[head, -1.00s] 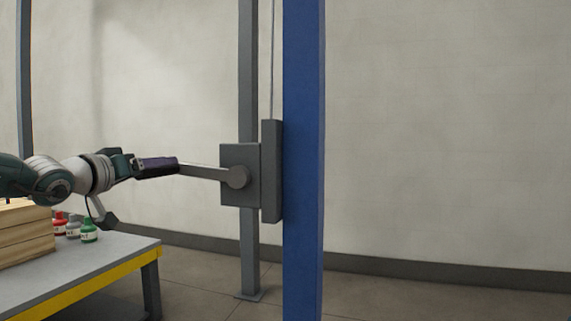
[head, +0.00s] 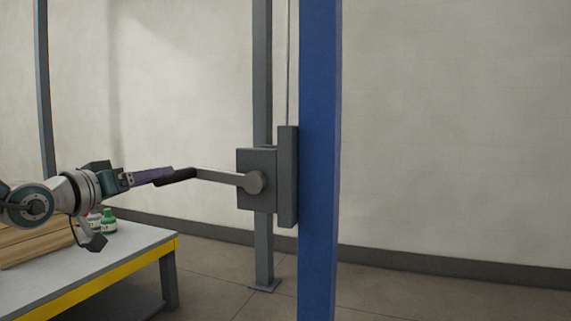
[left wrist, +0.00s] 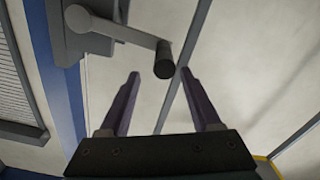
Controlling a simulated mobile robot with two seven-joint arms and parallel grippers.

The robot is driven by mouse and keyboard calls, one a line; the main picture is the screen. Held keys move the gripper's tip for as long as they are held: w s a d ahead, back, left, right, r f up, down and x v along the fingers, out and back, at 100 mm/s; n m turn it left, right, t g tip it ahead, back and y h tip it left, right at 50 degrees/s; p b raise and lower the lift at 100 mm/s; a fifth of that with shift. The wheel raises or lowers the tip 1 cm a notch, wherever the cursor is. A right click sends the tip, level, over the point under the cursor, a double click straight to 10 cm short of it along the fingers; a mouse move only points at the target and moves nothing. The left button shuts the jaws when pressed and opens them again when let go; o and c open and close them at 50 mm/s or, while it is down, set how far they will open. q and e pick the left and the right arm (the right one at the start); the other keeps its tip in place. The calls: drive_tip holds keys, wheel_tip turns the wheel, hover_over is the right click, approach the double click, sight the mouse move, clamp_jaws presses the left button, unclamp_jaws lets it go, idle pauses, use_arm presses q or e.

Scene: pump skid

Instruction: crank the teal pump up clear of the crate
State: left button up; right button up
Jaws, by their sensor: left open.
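The crank arm (head: 222,177) sticks out leftward from its round hub (head: 255,183) on a grey winch box (head: 246,160), with a black handle (head: 178,177) at its end. My left gripper (head: 168,172) is at the handle, its purple fingers overlapping it in the head view. In the left wrist view the fingers (left wrist: 160,76) are open and empty, and the black handle (left wrist: 164,60) appears just beyond their tips, lined up with the gap. The teal pump and the crate are not in view. My right gripper is not in view.
A blue post (head: 319,170) stands right of the winch, and a grey post (head: 263,250) behind it. A cable (head: 289,60) runs upward. A yellow-edged workbench (head: 125,270) at lower left holds wooden boards (head: 35,243) and a green bottle (head: 109,221). Floor right of the bench looks clear.

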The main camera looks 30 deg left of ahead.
use_arm(q)
drive_tip(key=p+v, duration=0.1)
drive_tip(key=v, duration=0.3)
drive_tip(key=shift+p, duration=0.4)
idle(0.7)
